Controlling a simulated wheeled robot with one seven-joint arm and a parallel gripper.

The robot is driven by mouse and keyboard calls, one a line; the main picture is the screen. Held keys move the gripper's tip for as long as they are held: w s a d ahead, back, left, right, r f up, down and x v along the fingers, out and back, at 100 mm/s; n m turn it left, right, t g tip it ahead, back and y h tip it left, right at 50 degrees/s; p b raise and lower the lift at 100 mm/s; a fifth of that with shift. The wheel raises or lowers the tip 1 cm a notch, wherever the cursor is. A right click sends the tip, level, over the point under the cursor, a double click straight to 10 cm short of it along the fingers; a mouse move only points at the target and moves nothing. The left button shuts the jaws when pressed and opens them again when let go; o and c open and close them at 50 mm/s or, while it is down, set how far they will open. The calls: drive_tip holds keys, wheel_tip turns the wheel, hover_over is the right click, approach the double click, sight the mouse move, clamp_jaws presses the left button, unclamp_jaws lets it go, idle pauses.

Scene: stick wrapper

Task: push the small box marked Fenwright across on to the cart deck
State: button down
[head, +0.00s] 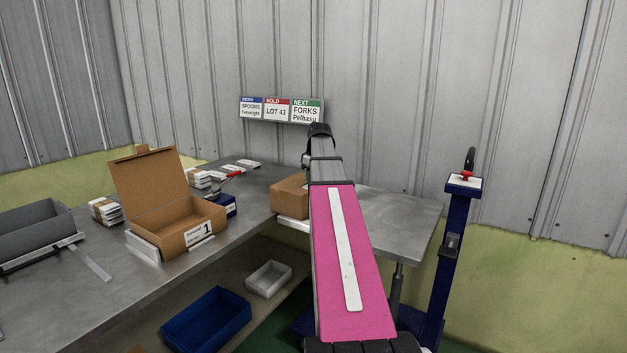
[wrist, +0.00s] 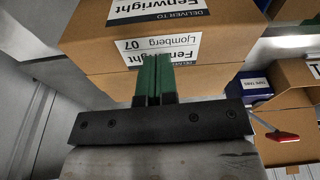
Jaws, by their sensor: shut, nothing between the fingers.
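The small brown box (head: 289,194) sits at the right end of the metal table (head: 262,212), by the cart deck (head: 405,217). My arm hides its right part in the head view. In the wrist view the box (wrist: 210,50) shows Fenwright labels on its top and on the face towards me. My gripper (wrist: 152,60) has its green fingers together and empty, in front of that face and overlapping its lower label. I cannot tell if the tips touch the box. My arm hides the gripper in the head view.
An open carton marked 1 (head: 200,231) stands on the table, with a dark blue box (head: 222,205) and several white stacks behind. The visible cart deck is bare. The cart's blue post (head: 448,260) rises at its right. Blue and white bins (head: 268,279) sit below the table.

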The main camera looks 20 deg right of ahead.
sight(304, 184)
drive_tip(key=s+d, duration=0.7)
drive_tip(key=s, duration=0.2)
drive_tip(key=w+a, duration=0.2)
drive_tip(key=w, duration=0.1)
drive_tip(key=w+a, duration=0.3)
drive_tip(key=w, duration=0.1)
drive_tip(key=w+a, duration=0.3)
drive_tip(key=w, duration=0.1)
drive_tip(key=shift+a, duration=0.15)
drive_tip(key=shift+w+a, duration=0.25)
drive_tip(key=shift+s+f, duration=0.25)
drive_tip(key=shift+f, duration=0.55)
